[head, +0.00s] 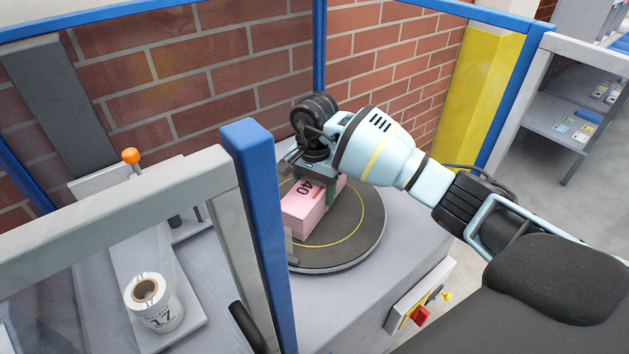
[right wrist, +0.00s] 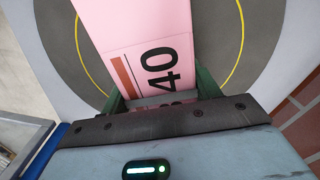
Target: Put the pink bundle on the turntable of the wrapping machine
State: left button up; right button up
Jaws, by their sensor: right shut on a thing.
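The pink bundle (head: 306,210), marked 40, is at the middle of the dark round turntable (head: 362,232) of the wrapping machine, inside its yellow ring. My right gripper (head: 318,188) is shut on the bundle from above, with green fingers on its two sides. In the right wrist view the pink bundle (right wrist: 130,25) runs up between the fingers, with the turntable (right wrist: 60,45) below it on both sides. I cannot tell whether the bundle touches the turntable. A blue post hides part of the turntable's left edge. My left gripper is not in view.
A blue post (head: 258,220) and grey frame (head: 120,215) stand close on the left. A film roll (head: 152,303) sits on the grey carriage. A brick wall (head: 210,75) is behind. A red switch (head: 420,316) is on the machine's front. A shelf (head: 560,120) stands at the right.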

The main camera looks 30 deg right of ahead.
aim_at(315, 182)
dwell(0.3)
jog(key=o, duration=1.8)
jog(key=shift+f, duration=0.1)
jog(key=shift+c, duration=0.2)
notch_tip(315, 182, up, 12)
jog(key=shift+r, duration=0.1)
